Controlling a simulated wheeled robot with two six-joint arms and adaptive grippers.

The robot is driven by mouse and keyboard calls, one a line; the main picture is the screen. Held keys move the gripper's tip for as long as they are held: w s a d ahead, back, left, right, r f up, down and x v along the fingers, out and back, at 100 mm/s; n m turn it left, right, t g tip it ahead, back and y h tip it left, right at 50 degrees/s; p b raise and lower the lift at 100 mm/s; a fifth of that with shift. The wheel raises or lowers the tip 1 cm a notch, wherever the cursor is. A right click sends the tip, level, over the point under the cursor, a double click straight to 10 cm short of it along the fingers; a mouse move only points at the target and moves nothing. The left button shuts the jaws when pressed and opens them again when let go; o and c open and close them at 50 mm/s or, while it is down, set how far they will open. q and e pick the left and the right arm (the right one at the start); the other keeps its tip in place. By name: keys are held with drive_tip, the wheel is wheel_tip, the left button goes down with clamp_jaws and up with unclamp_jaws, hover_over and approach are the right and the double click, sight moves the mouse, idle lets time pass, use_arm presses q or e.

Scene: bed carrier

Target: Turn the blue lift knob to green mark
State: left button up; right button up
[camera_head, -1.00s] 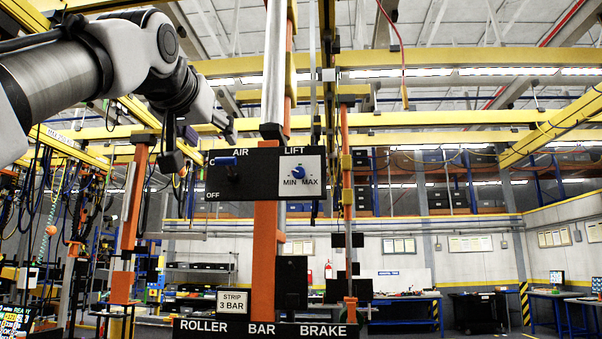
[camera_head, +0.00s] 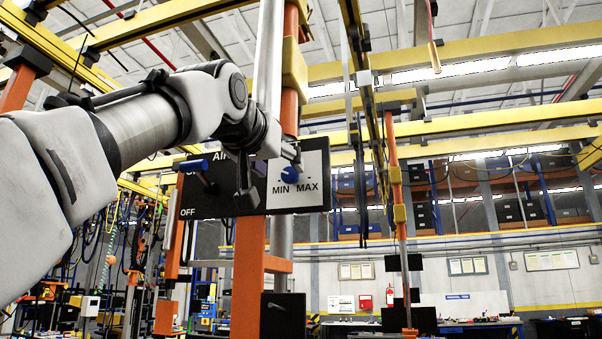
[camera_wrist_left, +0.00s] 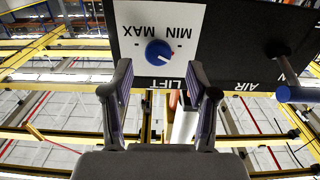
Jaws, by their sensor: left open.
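The blue lift knob (camera_head: 290,173) sits on a white square plate marked MIN and MAX, on a black control panel (camera_head: 215,198). In the left wrist view the knob (camera_wrist_left: 158,52) appears upside down with its lettering, and a small red mark shows on it. I cannot make out a green mark. My left gripper (camera_head: 270,174) is at the panel, in front of the plate and partly covering it. In the left wrist view the left gripper's fingers (camera_wrist_left: 160,68) are spread, with the knob centred beyond the gap, apparently untouched. My right gripper is not in view.
A blue AIR lever (camera_head: 195,166) sticks out from the same panel, left of the knob. An orange post (camera_head: 248,270) supports the panel. A dark box (camera_head: 283,315) stands below. Yellow beams (camera_head: 470,52) run overhead; the space right of the panel looks open.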

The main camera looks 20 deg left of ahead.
sight(289, 174)
use_arm(q)
drive_tip(key=shift+w+a+r+p, duration=0.15)
drive_tip(key=shift+w+p, duration=0.15)
drive_tip(key=shift+w, duration=0.3)
drive_tip(key=shift+w+d+r+p, duration=0.15)
drive_tip(key=shift+w+p, duration=0.1)
drive_tip(key=shift+w, duration=0.35)
drive_tip(key=w, duration=0.2)
drive_tip(key=w+f, duration=0.1)
drive_tip(key=shift+w+d, duration=0.3)
drive_tip(key=shift+d, duration=0.1)
drive_tip(key=shift+s+a+r, duration=0.1)
drive_tip(key=shift+s, duration=0.25)
drive_tip(key=shift+s+a+r, duration=0.1)
drive_tip(key=shift+s+a, duration=0.05)
drive_tip(key=shift+s, duration=0.2)
drive_tip(key=c, duration=0.4)
drive_tip(key=shift+s, duration=0.15)
drive_tip(key=c, duration=0.6)
clamp_jaws()
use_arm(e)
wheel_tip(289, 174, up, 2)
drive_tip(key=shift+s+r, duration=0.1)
